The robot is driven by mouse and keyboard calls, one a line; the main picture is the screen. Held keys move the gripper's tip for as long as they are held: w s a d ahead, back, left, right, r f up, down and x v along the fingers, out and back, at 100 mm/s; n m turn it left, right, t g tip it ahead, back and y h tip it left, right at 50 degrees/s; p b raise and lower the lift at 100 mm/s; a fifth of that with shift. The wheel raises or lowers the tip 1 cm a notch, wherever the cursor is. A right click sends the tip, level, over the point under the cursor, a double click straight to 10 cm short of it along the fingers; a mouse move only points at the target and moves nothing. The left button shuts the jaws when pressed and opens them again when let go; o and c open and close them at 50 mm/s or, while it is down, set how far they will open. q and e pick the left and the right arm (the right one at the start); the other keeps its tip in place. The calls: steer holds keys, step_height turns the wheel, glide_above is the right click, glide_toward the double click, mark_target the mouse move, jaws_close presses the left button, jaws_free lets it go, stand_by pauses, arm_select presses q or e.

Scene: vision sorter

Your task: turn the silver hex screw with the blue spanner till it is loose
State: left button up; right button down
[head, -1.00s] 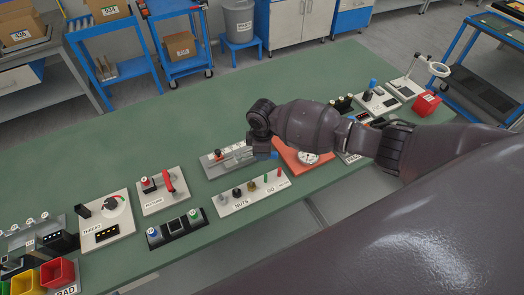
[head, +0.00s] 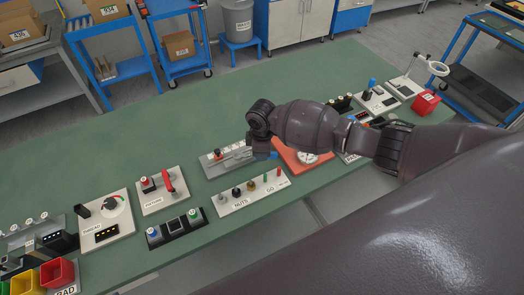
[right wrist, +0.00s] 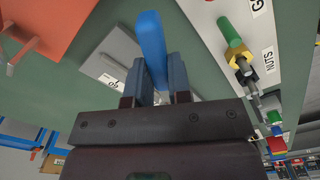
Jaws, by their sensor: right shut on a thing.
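My right gripper (head: 262,153) hangs low over the bench. In the right wrist view its two fingers (right wrist: 158,82) are shut on the blue spanner (right wrist: 151,42), which sticks out past the fingertips. In the head view only a small blue part of the spanner (head: 273,155) shows beside the gripper. A grey plate with a label (right wrist: 112,62) lies below the spanner in the right wrist view. I cannot make out the silver hex screw; the gripper and spanner may cover it. My left gripper is not in view.
A white board (head: 232,207) marked NUTS and GO, with several pegs, stands in front of the gripper. An orange board with a dial (head: 289,155) is right of it. A grey fixture (head: 212,169) is left of it. The green bench (head: 150,130) is clear behind.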

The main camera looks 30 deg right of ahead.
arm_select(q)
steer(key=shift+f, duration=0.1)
arm_select(e)
steer(key=shift+f, duration=0.7)
stand_by(1.5)
